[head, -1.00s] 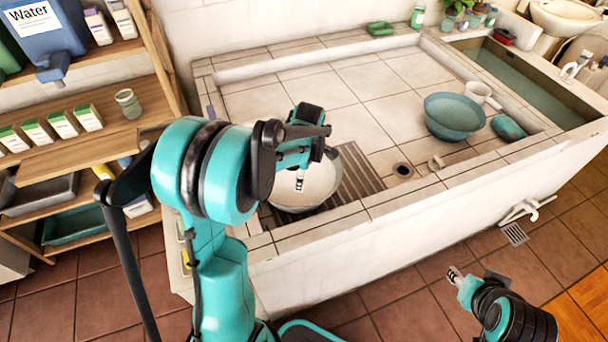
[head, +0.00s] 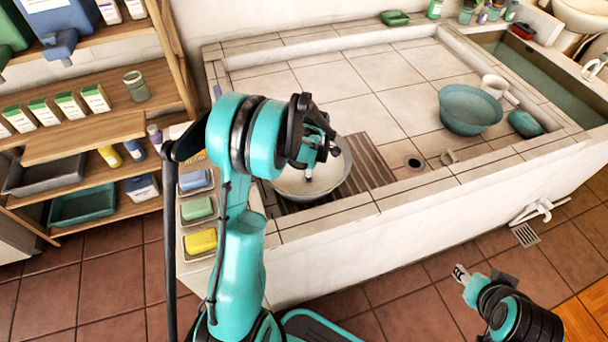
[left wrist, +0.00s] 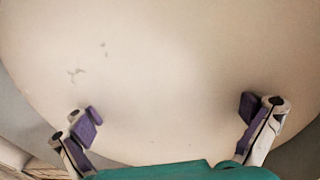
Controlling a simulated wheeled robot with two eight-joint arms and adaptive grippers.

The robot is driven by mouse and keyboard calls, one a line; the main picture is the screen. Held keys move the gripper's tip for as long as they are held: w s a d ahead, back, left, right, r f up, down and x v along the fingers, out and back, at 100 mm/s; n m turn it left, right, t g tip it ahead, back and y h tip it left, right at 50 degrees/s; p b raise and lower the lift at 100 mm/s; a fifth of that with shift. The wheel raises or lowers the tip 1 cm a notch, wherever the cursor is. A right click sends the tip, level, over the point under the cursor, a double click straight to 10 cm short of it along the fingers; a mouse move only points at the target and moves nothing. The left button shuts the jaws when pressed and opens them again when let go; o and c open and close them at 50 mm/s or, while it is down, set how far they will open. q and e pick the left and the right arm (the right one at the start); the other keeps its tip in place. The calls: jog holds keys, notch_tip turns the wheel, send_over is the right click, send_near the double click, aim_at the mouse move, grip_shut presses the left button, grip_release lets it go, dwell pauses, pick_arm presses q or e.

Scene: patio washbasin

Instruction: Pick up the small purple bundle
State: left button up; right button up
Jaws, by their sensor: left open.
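I cannot make out a purple bundle for certain in either view. My left gripper (head: 308,172) is over the pale round bowl (head: 325,180) at the near left of the tiled basin top. In the left wrist view the left gripper (left wrist: 172,120) has its purple-padded fingers spread apart, with nothing between them. The cream surface of the bowl (left wrist: 150,60) fills most of that view, with a few small grey marks. My right gripper (head: 460,272) hangs at the lower right over the floor, too small to tell if its fingers are apart.
A wooden shelf (head: 85,137) holds bottles and trays. The middle tiles are clear.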

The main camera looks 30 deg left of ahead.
pick_arm(q)
jog(key=shift+c, duration=0.4)
jog(key=shift+r, duration=0.1)
jog(key=c, duration=1.5)
jog(key=shift+c, duration=0.2)
